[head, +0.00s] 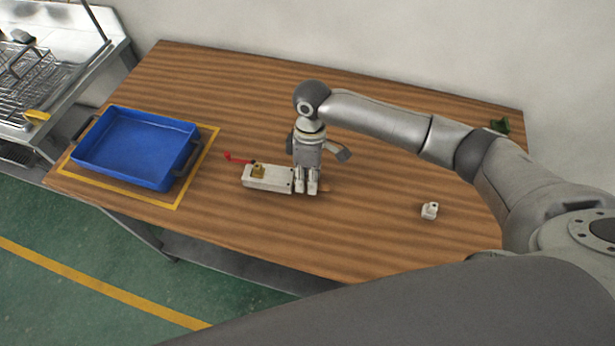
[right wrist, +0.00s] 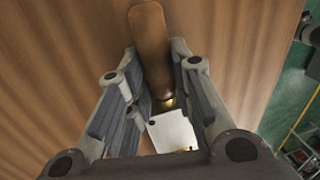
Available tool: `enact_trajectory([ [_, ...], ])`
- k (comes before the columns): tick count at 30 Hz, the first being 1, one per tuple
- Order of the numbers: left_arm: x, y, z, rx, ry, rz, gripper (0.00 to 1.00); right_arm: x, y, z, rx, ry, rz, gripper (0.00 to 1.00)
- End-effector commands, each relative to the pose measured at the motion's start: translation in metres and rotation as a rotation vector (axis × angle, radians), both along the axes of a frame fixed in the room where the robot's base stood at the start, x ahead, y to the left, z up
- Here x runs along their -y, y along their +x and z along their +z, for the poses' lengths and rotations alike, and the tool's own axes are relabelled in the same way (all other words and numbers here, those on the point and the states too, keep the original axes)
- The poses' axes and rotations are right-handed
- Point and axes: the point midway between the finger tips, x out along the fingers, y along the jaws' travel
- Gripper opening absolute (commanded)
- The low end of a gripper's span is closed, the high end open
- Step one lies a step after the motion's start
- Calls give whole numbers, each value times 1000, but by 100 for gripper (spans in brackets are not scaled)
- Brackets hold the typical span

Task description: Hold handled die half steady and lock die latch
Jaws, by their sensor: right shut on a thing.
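The die (head: 266,180) is a silver-grey block lying on the wooden table. A brass latch piece (head: 258,172) sits on top of it, with a red lever (head: 238,158) reaching out to the left. My right gripper (head: 307,190) points down at the block's right end, shut on the handled die half. In the right wrist view, its brown wooden handle (right wrist: 150,42) and brass collar lie between the fingers, and the pale block (right wrist: 173,132) shows below. The fingers hide most of the handle in the head view. My left gripper is out of view.
A blue tray (head: 190,135) stands at the left inside a yellow outline (head: 178,205). A small pale metal part (head: 429,211) lies at the right, and a green object (head: 500,125) at the far right. The table behind the die is clear.

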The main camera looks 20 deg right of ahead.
Motion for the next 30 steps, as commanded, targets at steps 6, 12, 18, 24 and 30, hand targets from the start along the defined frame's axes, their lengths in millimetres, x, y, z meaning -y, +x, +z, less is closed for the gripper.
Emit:
enact_trajectory([
  [6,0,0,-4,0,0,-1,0,-1,1,-1,4,4,0,0],
  [12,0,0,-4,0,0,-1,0,-1,1,-1,4,4,0,0],
  [18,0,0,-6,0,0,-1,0,-1,1,-6,3,4,-1,0],
  [24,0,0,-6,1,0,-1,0,-1,1,-8,4,4,0,0],
  [30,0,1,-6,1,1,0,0,-1,1,-8,3,4,0,0],
])
